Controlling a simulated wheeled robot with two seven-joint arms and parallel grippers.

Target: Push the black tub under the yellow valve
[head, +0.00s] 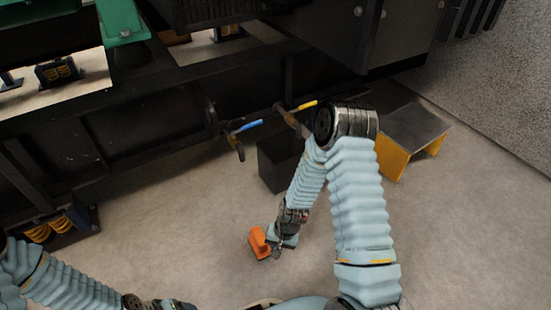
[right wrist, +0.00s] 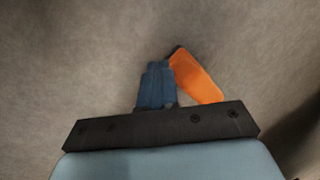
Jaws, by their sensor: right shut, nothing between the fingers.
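The black tub (head: 273,170) stands on the floor beside the dark machine frame, its right part hidden behind my right arm. The yellow valve (head: 306,105) is on the frame above the tub in the picture. Whether the tub is directly beneath it I cannot tell. A blue-handled valve (head: 248,126) is to its left. My right gripper (head: 278,250) is low, in front of the tub and apart from it. In the right wrist view its blue fingers (right wrist: 155,85) are together and empty. My left gripper is out of view; only its arm shows at lower left.
An orange object (head: 258,243) is close beside my right gripper, also in the right wrist view (right wrist: 198,78); contact is unclear. A stand with yellow sides (head: 392,160) is right of my right arm. Open floor lies left of the tub.

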